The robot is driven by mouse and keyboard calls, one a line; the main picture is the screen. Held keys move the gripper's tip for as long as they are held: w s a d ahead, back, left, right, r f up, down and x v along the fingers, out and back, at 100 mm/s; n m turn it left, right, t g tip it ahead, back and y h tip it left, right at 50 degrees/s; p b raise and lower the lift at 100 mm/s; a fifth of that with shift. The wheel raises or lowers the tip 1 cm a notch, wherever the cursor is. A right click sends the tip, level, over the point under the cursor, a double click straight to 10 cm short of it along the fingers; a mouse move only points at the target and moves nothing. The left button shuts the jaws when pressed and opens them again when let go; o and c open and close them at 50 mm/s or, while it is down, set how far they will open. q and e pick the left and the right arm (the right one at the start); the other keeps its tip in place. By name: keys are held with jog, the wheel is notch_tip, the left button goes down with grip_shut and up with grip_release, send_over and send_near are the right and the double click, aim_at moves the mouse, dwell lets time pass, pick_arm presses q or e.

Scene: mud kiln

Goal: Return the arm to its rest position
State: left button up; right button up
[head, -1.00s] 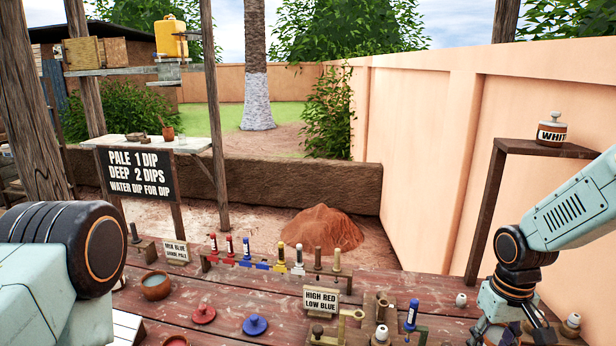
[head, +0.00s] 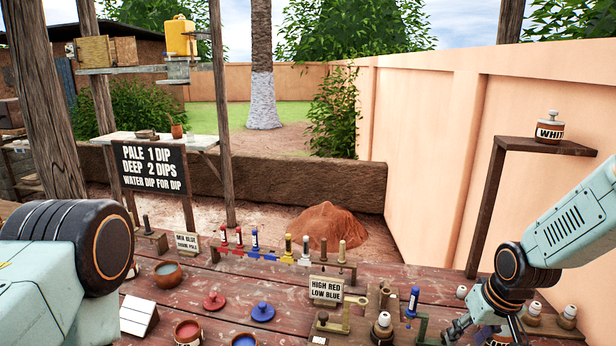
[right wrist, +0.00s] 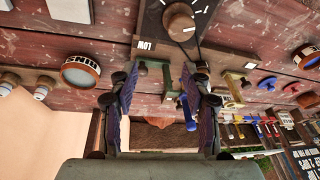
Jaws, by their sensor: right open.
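My right arm (head: 570,235) comes in from the right in the head view. Its gripper (head: 488,330) is low over the right end of the wooden bench, with its fingers spread. In the right wrist view the two fingers of the right gripper (right wrist: 160,85) stand apart with nothing held between them. A blue-topped stamp (right wrist: 187,112) shows beyond the fingers, apart from them as far as I can tell. My left arm (head: 60,260) fills the lower left of the head view; its gripper is out of the picture.
A labelled jar (right wrist: 82,72) and small white-capped bottles (head: 569,312) stand near the right gripper. A HIGH RED LOW BLUE sign (head: 326,290), a blue-topped stamp (head: 413,302) and several coloured stamps line the bench. A post-and-shelf stand (head: 545,146) holds a white-labelled jar (head: 550,127).

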jog(key=shift+t+y, duration=0.3)
jog(key=shift+t, duration=0.2)
jog(key=s+a+f+b, duration=0.1)
jog(key=f, duration=0.2)
jog(key=s+a+f+b, duration=0.1)
jog(key=s+a+f, duration=0.1)
jog(key=f, duration=0.1)
jog(key=s+a+f+b, duration=0.1)
jog(key=s+f, duration=0.1)
jog(key=f, duration=0.1)
jog(key=shift+a+f, duration=0.2)
jog(key=shift+a, duration=0.2)
jog(key=s+a+f+g+b, duration=0.2)
jog(key=s+f+b, duration=0.4)
jog(key=s+f, duration=0.5)
jog(key=s+a+f+g+h+b, duration=0.1)
jog(key=s+f+g+b, duration=0.1)
jog(key=s+f+b, duration=0.4)
jog(key=s+f, duration=0.5)
jog(key=s, duration=0.7)
jog(key=shift+a, duration=0.4)
jog(key=shift+s+f, duration=0.1)
jog(key=shift+s, duration=0.05)
